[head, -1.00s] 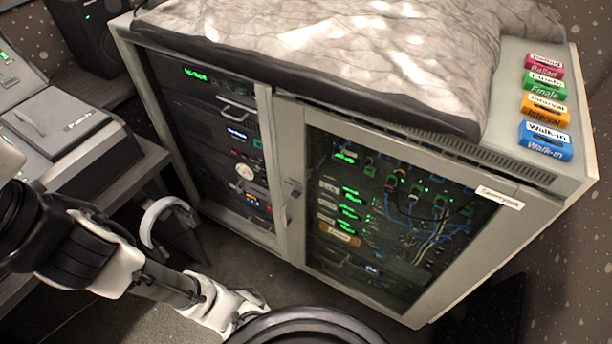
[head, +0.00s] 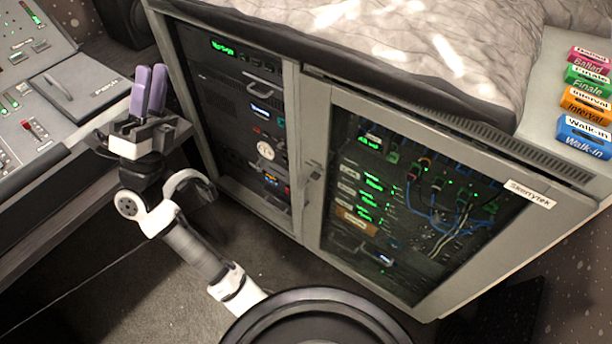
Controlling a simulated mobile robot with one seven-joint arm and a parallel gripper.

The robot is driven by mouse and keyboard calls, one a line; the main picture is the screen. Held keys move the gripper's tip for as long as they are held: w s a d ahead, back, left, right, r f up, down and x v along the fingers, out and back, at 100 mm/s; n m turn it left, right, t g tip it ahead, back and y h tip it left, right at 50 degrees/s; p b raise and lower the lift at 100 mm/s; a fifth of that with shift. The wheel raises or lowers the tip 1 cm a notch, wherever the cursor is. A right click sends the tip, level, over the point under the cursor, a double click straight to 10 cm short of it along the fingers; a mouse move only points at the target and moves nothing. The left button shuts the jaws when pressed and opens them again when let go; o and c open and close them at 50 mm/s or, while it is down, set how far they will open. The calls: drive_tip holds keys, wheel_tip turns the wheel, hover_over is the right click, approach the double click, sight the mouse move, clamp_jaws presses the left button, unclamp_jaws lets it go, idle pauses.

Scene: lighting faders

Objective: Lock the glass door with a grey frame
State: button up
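The glass door (head: 408,205) with a grey frame is on the right half of the rack cabinet, and it looks closed. Lit green displays and cables show through its glass. A small metal handle or latch (head: 314,172) sits on the frame at its left edge; its exact setting is too small to tell. My gripper (head: 151,78) is at the left, pointing up, beside the desk and well apart from the door. Its two purple fingers stand a little apart, with nothing seen between them.
The cabinet's left bay (head: 240,120) holds rack units. A lighting desk (head: 60,95) stands at the left, near my gripper. A fabric cover (head: 420,50) lies on the cabinet top, with several coloured labelled blocks (head: 585,135) at the right. The floor (head: 285,265) before the cabinet looks clear.

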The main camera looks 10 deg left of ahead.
drive_tip(key=w+d+f+g, duration=0.2)
drive_tip(key=w+f+g, duration=0.1)
drive_tip(key=f, duration=0.4)
drive_tip(key=w+d+f+g, duration=0.2)
drive_tip(key=w+f, duration=0.2)
drive_tip(key=f, duration=0.4)
drive_tip(key=g, duration=1)
approach(312, 178)
drive_tip(key=shift+m, duration=0.3)
drive_tip(key=p+x, duration=0.2)
drive_tip(key=x, duration=0.7)
drive_tip(key=shift+w+d, duration=0.15)
drive_tip(key=shift+c, duration=0.5)
clamp_jaws()
